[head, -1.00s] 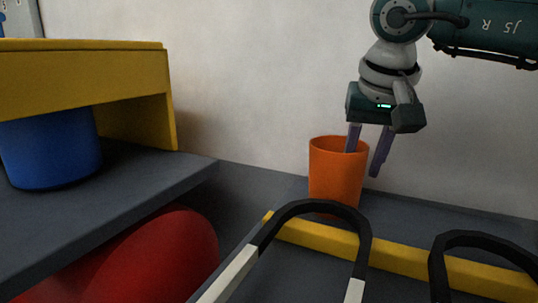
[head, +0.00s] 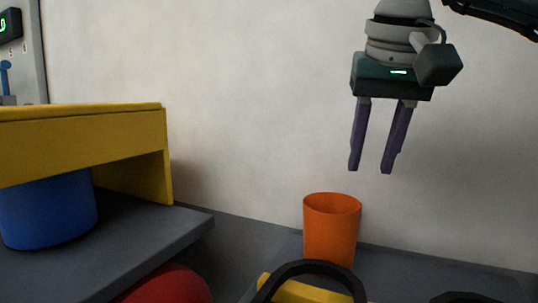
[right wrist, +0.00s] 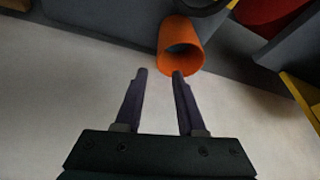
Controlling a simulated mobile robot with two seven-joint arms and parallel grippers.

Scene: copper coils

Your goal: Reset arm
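My right gripper (head: 371,171) hangs pointing down in the head view, its two dark purple fingers apart with nothing between them. It is above and slightly right of an orange cup (head: 331,230), clear of it. In the right wrist view the open fingers (right wrist: 160,72) point toward the orange cup (right wrist: 179,47), with the right fingertip overlapping its rim in the picture. My left gripper is in neither view.
A blue cylinder (head: 47,212) stands under a yellow frame (head: 90,130) on a grey shelf (head: 150,225) at left. A red rounded object (head: 168,286) is below. A black hoop (head: 315,268) and yellow bar (head: 303,292) lie in front of the cup.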

